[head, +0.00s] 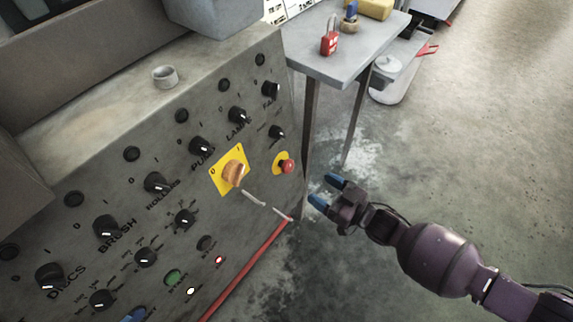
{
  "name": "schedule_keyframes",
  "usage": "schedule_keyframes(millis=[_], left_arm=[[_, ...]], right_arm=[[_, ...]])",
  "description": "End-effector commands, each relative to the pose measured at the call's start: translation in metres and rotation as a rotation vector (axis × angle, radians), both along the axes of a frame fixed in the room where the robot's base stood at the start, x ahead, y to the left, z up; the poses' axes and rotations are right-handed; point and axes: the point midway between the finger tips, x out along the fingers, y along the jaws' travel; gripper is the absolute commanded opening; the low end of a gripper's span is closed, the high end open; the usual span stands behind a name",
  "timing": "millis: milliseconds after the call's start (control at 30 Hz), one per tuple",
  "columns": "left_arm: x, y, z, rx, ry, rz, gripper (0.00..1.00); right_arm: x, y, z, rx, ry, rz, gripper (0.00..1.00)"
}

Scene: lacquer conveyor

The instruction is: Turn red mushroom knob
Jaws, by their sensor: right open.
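The red mushroom knob (287,166) sits on a yellow round plate (278,157) near the right edge of the grey control panel (130,180). My right gripper (326,191) is open and empty, with blue fingertips. In the picture it is just right of and below the knob, apart from it, with its fingers pointing towards the panel. My left gripper does not show.
An orange rotary switch (234,173) on a yellow plate is left of the knob. Several black knobs and a lit red lamp (219,260) are on the panel. A grey table (345,62) with a red padlock (330,40) stands behind. Floor at right is clear.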

Motion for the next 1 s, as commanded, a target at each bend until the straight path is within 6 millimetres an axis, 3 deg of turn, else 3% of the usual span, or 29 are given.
schedule_keyframes(millis=[600, 1000], left_arm=[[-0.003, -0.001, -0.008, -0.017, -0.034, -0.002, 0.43], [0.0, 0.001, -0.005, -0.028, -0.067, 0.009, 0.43]], right_arm=[[0.051, 0.072, -0.003, 0.002, 0.002, 0.001, 0.69], [0.063, 0.086, 0.001, -0.001, -0.001, 0.0, 0.69]])
